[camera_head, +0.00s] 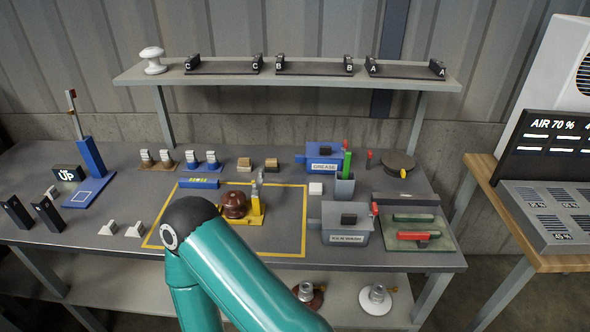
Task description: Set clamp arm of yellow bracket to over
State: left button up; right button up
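The yellow bracket (256,212) stands inside the yellow outlined square on the grey workbench. A brown ribbed insulator (233,205) sits at its left side, touching or very close to it. A small grey upright piece (254,191) rises at the top of the bracket and looks like its clamp arm. It seems to stand up rather than lie across the insulator, but it is too small to be sure. A teal arm of mine with a black joint rises from the bottom edge, in front of the square's lower left part. Neither gripper is in view.
A blue bar (199,183) lies at the square's upper left edge. A blue GREASE box (324,160) and a grey box (346,224) stand to the right. A blue post (90,157) stands at left. A shelf (290,79) spans the back. The square's right part is clear.

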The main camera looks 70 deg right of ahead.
aim_at(260, 179)
jog(key=z, duration=0.05)
jog(key=k, duration=1.55)
jog(key=z, duration=0.7)
jog(key=i, duration=1)
jog(key=z, duration=0.05)
